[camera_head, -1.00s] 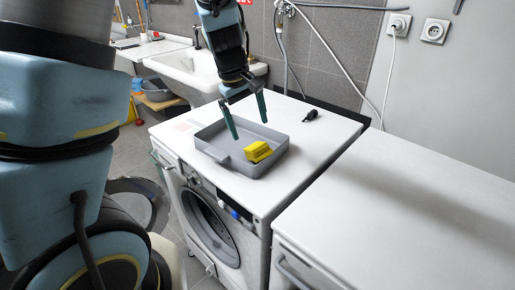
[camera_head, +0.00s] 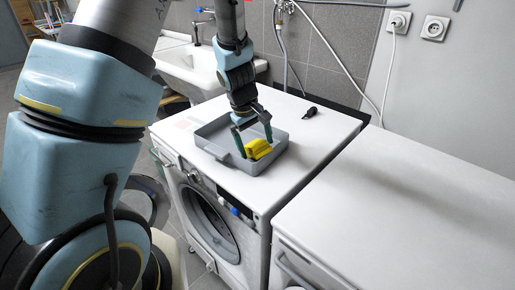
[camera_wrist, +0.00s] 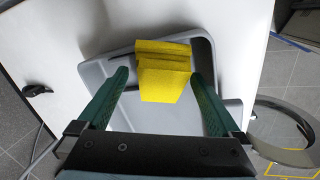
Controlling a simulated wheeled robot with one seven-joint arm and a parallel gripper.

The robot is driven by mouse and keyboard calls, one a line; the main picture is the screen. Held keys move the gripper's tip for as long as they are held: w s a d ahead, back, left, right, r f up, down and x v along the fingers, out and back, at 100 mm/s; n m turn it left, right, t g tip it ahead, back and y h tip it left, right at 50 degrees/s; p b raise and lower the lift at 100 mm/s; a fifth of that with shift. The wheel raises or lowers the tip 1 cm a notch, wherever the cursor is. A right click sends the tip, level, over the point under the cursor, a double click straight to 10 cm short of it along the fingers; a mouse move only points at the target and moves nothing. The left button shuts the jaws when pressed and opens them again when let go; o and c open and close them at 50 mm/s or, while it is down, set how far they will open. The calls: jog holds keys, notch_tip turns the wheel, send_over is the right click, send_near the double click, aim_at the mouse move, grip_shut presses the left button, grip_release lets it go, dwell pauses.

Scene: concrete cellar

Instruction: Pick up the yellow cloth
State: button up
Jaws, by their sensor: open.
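The yellow cloth (camera_head: 258,149) is a folded, layered block in the grey tray (camera_head: 212,143) on top of the washing machine. My gripper (camera_head: 256,146) is open, low over the tray, with its green fingers around the cloth's place in the head view. In the wrist view the cloth (camera_wrist: 164,72) lies ahead, between the lines of the two fingertips (camera_wrist: 158,74). The fingers stand apart on either side of it, and I see gaps between them and the cloth. One finger partly hides the tray in the head view.
A small black object (camera_head: 311,112) lies on the washing machine top (camera_head: 320,135) behind the tray. A second white machine (camera_head: 420,200) stands to the right with a clear top. A sink (camera_head: 195,68) is behind at the left. The washing machine door (camera_head: 150,200) hangs open.

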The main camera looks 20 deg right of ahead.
aim_at(256, 143)
jog(key=shift+c, duration=0.2)
jog(key=c, duration=1.4)
notch_tip(256, 143, up, 10)
